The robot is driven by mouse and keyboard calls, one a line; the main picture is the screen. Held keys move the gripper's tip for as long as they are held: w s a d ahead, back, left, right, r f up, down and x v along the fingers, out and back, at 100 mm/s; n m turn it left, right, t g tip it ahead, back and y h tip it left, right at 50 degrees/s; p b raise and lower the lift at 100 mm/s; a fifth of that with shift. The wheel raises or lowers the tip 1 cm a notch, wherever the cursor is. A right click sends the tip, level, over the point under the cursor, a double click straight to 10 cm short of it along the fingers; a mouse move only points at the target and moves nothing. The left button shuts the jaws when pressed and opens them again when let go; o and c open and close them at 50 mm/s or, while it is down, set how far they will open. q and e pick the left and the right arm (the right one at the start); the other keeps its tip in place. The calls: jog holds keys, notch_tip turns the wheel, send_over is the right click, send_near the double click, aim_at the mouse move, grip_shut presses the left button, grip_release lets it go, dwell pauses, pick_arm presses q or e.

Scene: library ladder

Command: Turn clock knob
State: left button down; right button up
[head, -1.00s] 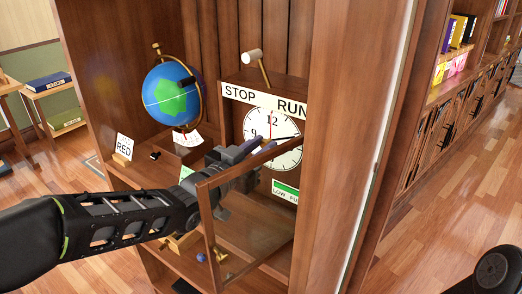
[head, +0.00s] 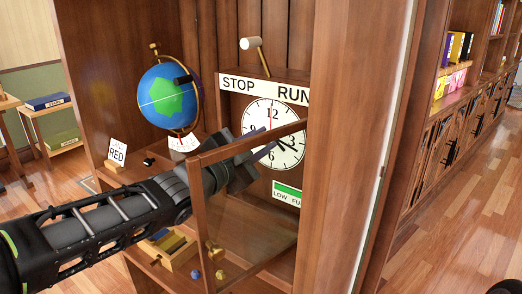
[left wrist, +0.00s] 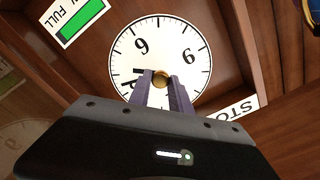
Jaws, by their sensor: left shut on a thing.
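The clock (head: 290,118) has a round white dial, set in a wooden case below a STOP/RUN sign. It also shows in the left wrist view (left wrist: 140,45), turned roughly upside down. A small brass knob (left wrist: 161,77) is at the dial's middle. My left gripper (left wrist: 160,85) has its two fingers at this knob and is shut on it. In the head view my left gripper (head: 262,140) reaches behind the open door's frame (head: 205,225) to the dial, hiding its lower left and the knob. A red mark points to 12. My right gripper is out of view.
The glass door stands open close around my left arm. A globe (head: 168,98) stands left of the clock. A small mallet (head: 252,45) leans above the case. A wooden block tray (head: 170,248) lies on the lower shelf.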

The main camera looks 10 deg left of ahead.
pick_arm(q)
jog(key=shift+m, duration=0.3)
jog(key=c, duration=1.2)
grip_release()
jog(key=p+v, duration=0.1)
jog(key=v, duration=0.6)
jog(key=shift+s+p, duration=0.35)
jog(key=shift+a, duration=0.1)
